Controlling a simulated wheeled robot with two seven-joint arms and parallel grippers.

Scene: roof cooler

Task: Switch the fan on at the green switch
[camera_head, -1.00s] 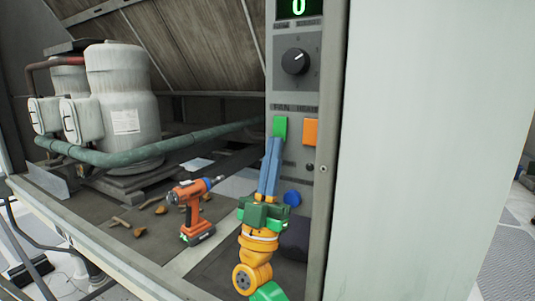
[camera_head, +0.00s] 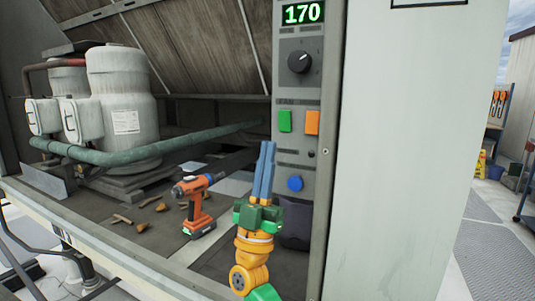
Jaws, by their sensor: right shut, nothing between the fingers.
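The green switch (camera_head: 285,121) sits on the grey control panel (camera_head: 290,180), left of an orange switch (camera_head: 312,122). The display (camera_head: 302,13) above reads 170 in green digits. My right gripper (camera_head: 266,147) points upward with its blue fingers closed together and empty. In the picture its tips are below and left of the green switch, apart from it. The switch face is fully visible. My left gripper is not in view. The fan itself cannot be made out.
A black knob (camera_head: 300,61) is above the switches and a blue button (camera_head: 295,183) below. An orange drill (camera_head: 195,205) stands on the ledge among brown scraps. Grey tanks (camera_head: 122,105) and a green pipe (camera_head: 150,152) are at left. A pale cabinet side (camera_head: 415,170) is at right.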

